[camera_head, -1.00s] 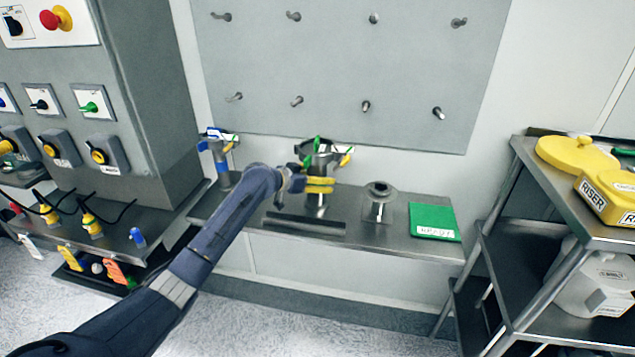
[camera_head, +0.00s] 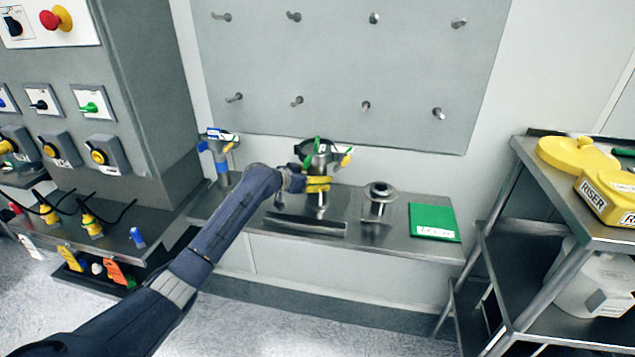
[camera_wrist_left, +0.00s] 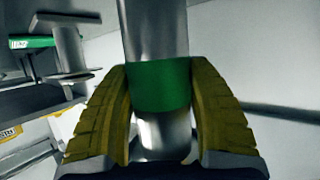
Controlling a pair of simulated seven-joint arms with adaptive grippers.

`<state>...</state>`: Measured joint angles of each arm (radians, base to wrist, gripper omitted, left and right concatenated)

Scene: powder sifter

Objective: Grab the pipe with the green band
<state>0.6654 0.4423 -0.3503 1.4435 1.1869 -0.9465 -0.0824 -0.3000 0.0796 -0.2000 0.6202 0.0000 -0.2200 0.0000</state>
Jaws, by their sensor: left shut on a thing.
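The pipe with the green band (camera_head: 321,204) stands upright on the metal bench, with green and yellow handles near its top. My left gripper (camera_head: 318,184) is at its middle, its yellow fingers around it. In the left wrist view the green band (camera_wrist_left: 160,86) lies between the two fingers (camera_wrist_left: 160,110), which are shut on the pipe there. In the head view the band is hidden behind the fingers. A similar pipe with a blue band (camera_head: 222,168) stands to the left. My right gripper is not in view.
The metal bench (camera_head: 345,240) also holds a short flanged fitting (camera_head: 379,200) and a green labelled sheet (camera_head: 433,221) to the right. A pegboard (camera_head: 330,65) hangs behind. A control cabinet (camera_head: 150,90) stands left, and a shelf rack (camera_head: 530,165) with yellow containers stands right.

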